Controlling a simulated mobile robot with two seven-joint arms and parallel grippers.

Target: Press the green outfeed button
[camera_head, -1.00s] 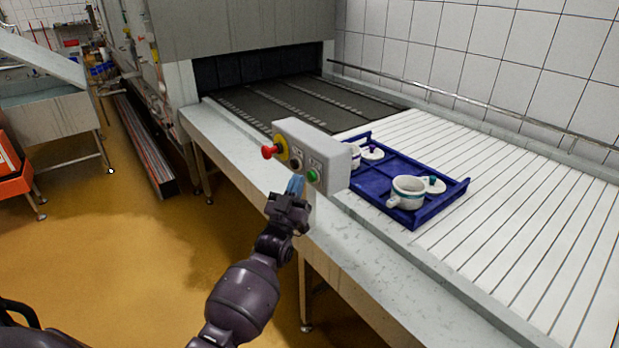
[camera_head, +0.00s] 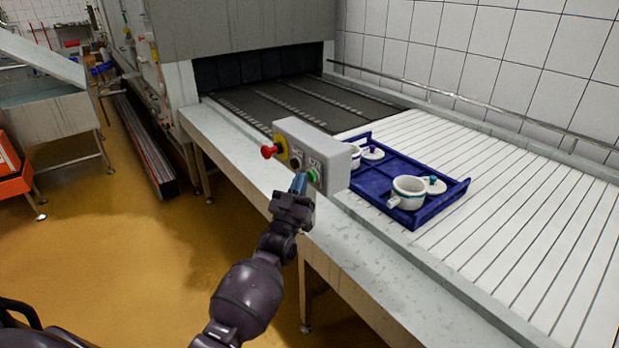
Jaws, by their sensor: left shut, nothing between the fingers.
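The green outfeed button (camera_head: 313,175) is on the front face of a grey control box (camera_head: 335,163) at the edge of the conveyor. A red mushroom button (camera_head: 268,151) on a yellow plate and a dark button (camera_head: 296,161) sit to its left on the same face. My left gripper (camera_head: 299,183) is shut and empty, its blue fingertips just left of the green button and close to the panel. I cannot tell whether they touch it. My right gripper does not show.
A dark belt (camera_head: 290,102) runs into the machine opening. The yellow floor at left is largely clear.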

